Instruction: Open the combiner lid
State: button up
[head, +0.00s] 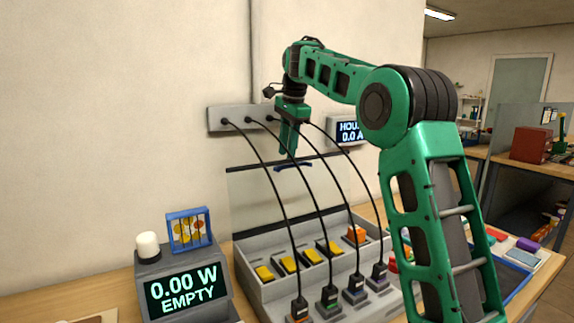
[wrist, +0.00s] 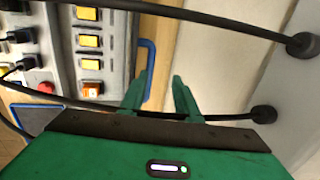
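The combiner box (head: 262,298) stands on the bench in the head view. Its clear lid (head: 262,205) stands raised at the back of the box, with a dark bar along its top edge. A blue handle (head: 293,167) is on the lid near that edge; the handle also shows in the wrist view (wrist: 148,70). My gripper (head: 289,151) points down just above the handle. In the wrist view its two fingers (wrist: 161,88) are apart with nothing seen between them. The left finger overlaps the handle's lower end; I cannot tell if they touch.
Several black cables run from a grey wall box (head: 216,119) down to plugs on the combiner, passing close to my gripper. Yellow switches (head: 288,262) and an orange one (head: 356,234) sit on the combiner. A display reading 0.00 W EMPTY (head: 183,288) stands to the left.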

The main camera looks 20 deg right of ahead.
jog(key=v, duration=0.6)
jog(key=shift+d+r, duration=0.15)
jog(key=shift+d, duration=0.15)
jog(key=shift+s, duration=0.15)
jog(key=s+d+f+n+g, duration=0.15)
jog(key=s+d+f, duration=0.25)
jog(key=s, duration=0.5)
jog(key=s+d+f+n+h, duration=0.1)
jog(key=s+d+f+n, duration=0.1)
jog(key=s+d+f, duration=0.45)
jog(key=s+d+f+n, duration=0.1)
jog(key=s+f+n, duration=0.1)
jog(key=s, duration=0.8)
jog(key=s+a+f+n, duration=0.1)
jog(key=s+f+n, duration=0.1)
jog(key=s+f, duration=0.6)
jog(key=s+f+n, duration=0.2)
jog(key=s+f, duration=0.7)
jog(key=s, duration=0.6)
jog(key=shift+s+a+f+g+y, duration=0.25)
jog(key=shift+a+f+g+y, duration=0.05)
jog(key=shift+a+g+y, duration=0.15)
